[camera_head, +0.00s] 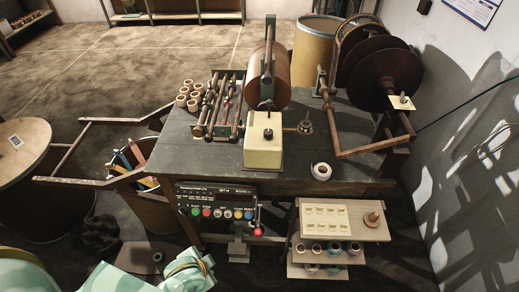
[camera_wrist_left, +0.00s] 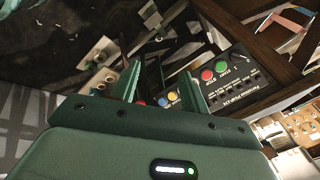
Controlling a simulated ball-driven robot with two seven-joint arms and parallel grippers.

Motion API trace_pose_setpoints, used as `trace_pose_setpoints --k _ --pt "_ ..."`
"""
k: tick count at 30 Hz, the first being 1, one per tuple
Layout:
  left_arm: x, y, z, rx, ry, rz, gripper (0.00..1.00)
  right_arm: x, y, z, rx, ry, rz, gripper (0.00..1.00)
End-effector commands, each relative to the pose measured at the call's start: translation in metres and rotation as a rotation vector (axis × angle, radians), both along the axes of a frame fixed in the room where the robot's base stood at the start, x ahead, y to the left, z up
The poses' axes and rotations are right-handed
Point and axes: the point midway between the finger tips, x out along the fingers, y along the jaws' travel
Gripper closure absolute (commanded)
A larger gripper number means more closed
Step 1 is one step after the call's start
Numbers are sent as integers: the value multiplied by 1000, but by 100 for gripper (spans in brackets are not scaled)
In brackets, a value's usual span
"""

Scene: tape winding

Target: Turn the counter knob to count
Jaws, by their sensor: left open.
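The control panel (camera_head: 215,200) is a black box under the front edge of the workbench, with a lettered display strip and a row of coloured buttons and knobs. Its green button (camera_head: 194,211) and red button (camera_head: 206,213) sit at the left of the row. I cannot tell which control is the counter knob. In the left wrist view the panel (camera_wrist_left: 240,90) appears tilted, with its green button (camera_wrist_left: 221,67) beyond the right finger. My left gripper (camera_wrist_left: 164,78) is open and empty, its fingers in front of the panel and partly covering it. My right gripper is out of view.
A red-tipped lever (camera_head: 258,231) stands beside the panel's right end. The workbench (camera_head: 180,150) carries the winding machine and a white tape roll (camera_head: 321,171). A small shelf (camera_head: 375,228) with rolls stands at the right. A barrel of tools (camera_head: 150,205) is at the left.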

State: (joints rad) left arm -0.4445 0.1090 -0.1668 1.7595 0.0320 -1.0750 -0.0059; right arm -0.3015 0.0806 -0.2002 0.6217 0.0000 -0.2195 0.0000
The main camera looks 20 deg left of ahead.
Motion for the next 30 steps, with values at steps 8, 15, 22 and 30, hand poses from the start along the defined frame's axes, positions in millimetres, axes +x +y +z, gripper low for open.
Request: trace_pose_setpoints --k 8,15,22,30 --pt "79 -37 151 11 -149 -171 55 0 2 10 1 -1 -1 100" --pt "137 -124 218 -74 -170 -546 55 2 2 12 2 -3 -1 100" --pt "179 -193 257 -55 -78 -994 55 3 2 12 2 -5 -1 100" --pt "240 -174 332 128 229 -1390 55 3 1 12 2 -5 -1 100"
